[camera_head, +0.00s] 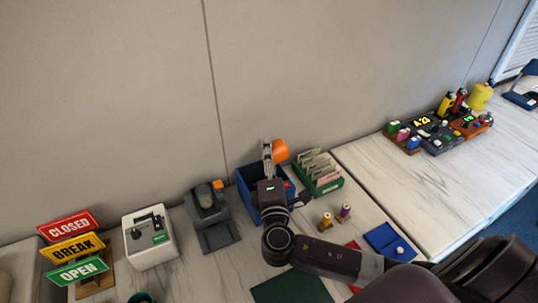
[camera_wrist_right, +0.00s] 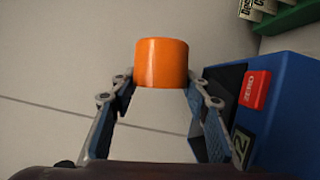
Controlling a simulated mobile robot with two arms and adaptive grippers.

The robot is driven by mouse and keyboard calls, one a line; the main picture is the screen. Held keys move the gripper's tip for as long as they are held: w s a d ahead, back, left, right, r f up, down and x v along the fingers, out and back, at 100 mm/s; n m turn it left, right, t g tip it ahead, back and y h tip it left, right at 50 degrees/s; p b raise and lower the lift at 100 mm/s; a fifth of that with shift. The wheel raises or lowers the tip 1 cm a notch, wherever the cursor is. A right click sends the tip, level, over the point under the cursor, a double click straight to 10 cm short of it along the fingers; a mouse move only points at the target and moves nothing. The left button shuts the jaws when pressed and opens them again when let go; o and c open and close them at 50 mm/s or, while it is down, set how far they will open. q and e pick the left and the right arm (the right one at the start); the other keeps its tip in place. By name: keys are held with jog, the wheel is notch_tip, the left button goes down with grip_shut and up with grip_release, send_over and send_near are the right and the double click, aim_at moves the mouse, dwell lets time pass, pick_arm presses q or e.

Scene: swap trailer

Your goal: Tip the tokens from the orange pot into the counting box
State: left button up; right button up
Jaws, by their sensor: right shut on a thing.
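The orange pot (camera_head: 280,150) is held up in my right gripper (camera_head: 270,152), above the counting box and close to the wall. The pot looks tilted in the head view. In the wrist view the orange pot (camera_wrist_right: 161,62) sits between the fingertips of my right gripper (camera_wrist_right: 161,80). The counting box is the blue box (camera_head: 243,183) under the gripper; my arm hides part of it. In the wrist view the blue box (camera_wrist_right: 290,110) stands at the right, with a red ZERO button (camera_wrist_right: 255,90). No tokens show, and the pot's inside is hidden. My left gripper is out of view.
A green tray of packets (camera_head: 329,187) stands right of the box. A dark grey device (camera_head: 208,215) stands left of it. A white machine (camera_head: 150,238) and signs (camera_head: 75,248) are farther left. Two small spools and a blue tray (camera_head: 386,239) lie at the right.

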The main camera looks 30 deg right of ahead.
notch_tip(320, 180, up, 7)
jog(key=p, duration=0.6)
dwell(0.3)
